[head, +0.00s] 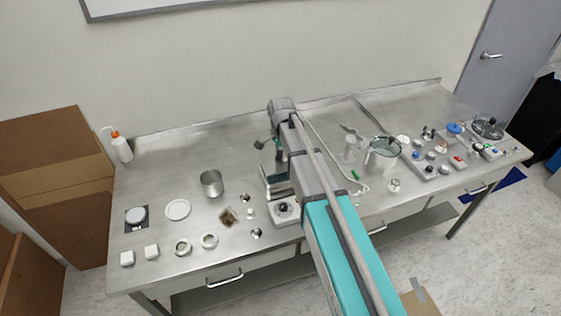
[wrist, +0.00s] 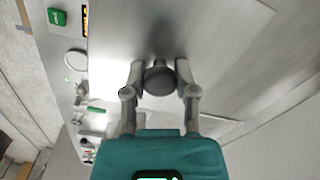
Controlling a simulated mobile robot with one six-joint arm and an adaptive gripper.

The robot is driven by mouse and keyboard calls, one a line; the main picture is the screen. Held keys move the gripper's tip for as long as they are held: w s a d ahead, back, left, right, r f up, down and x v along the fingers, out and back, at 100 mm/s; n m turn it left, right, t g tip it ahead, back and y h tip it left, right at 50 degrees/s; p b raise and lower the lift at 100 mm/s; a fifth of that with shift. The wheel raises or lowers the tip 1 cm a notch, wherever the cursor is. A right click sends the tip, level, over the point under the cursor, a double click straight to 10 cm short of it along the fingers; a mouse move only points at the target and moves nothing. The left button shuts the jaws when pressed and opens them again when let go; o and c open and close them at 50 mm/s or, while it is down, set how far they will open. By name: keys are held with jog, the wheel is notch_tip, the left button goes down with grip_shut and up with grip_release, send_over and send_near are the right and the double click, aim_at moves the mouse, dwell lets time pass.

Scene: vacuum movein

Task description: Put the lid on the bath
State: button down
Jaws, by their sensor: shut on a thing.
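The lid (wrist: 225,70) shows in the wrist view as a broad, shiny metal plate with a dark round knob (wrist: 158,80). My gripper (wrist: 160,72) is shut on this knob, with one finger on each side. In the head view, the bath (head: 284,211) is a metal box with a dark dial on its front, near the middle of the bench. My arm crosses in front of it and hides its right side. My gripper is near the bath's back, mostly hidden by my arm. The gap between lid and bath cannot be judged.
A steel beaker (head: 212,184), a white dish (head: 178,209) and a balance (head: 137,216) stand left of the bath. A clear jug (head: 382,156) and a tray (head: 432,168) of small parts stand to the right.

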aim_at(281, 162)
jog(key=shift+w+a+f+b, duration=0.1)
jog(key=shift+w+f+b, duration=0.4)
jog(key=shift+f+b, duration=0.3)
jog(key=shift+s+f+b, duration=0.1)
jog(key=shift+f+b, duration=1.1)
jog(key=shift+f, duration=0.05)
jog(key=shift+f+b, duration=0.6)
jog(key=shift+c, duration=2)
grip_release()
jog(key=shift+r, duration=0.15)
notch_tip(281, 162, up, 13)
jog(key=p, duration=1.3)
